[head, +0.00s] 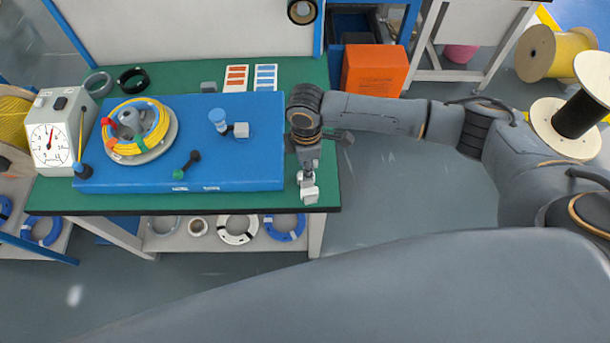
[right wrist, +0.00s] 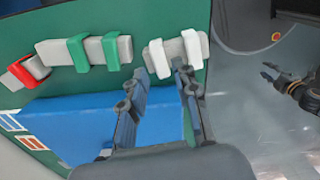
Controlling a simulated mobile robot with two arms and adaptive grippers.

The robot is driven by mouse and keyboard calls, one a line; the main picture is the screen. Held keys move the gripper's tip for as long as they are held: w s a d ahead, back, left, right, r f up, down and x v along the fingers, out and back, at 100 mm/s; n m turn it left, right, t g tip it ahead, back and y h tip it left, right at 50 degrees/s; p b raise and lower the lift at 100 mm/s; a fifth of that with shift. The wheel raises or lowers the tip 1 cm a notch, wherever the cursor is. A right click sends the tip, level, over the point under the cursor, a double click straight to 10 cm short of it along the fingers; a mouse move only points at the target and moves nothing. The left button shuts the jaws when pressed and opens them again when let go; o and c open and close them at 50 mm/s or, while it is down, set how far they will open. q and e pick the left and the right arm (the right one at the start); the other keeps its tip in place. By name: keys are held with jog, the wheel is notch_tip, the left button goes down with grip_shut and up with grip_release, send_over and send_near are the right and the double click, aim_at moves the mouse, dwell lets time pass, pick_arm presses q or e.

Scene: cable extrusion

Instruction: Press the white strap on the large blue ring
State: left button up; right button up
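My right gripper (head: 308,190) points down at the near right corner of the green table. In the right wrist view its two fingers (right wrist: 160,70) are apart, with nothing held between them. The fingertips are close to a grey bar carrying two white straps (right wrist: 193,50); I cannot tell whether they touch. A dark gripper at the right edge of that view looks like my left gripper (right wrist: 272,71), with its fingers apart and empty. A blue ring (head: 298,232) lies on the shelf under the table, and another blue ring (head: 53,234) is at the far left; I cannot tell which is the large one.
Green straps (right wrist: 112,50) and a red strap (right wrist: 36,67) are beside the white ones. A blue platform (head: 250,170) bears a yellow cable coil (head: 152,138) and small handles. A dial gauge (head: 47,140) stands left; an orange box (head: 375,70) is behind right. Floor right is open.

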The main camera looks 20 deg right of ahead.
jog(key=shift+f+b, duration=0.6)
jog(key=shift+f, duration=0.9)
jog(key=shift+r+p, duration=0.2)
jog(key=shift+p, duration=0.4)
jog(key=shift+c, duration=0.2)
grip_shut()
notch_tip(320, 180, up, 8)
jog(key=p, duration=0.8)
jog(key=shift+p, duration=0.3)
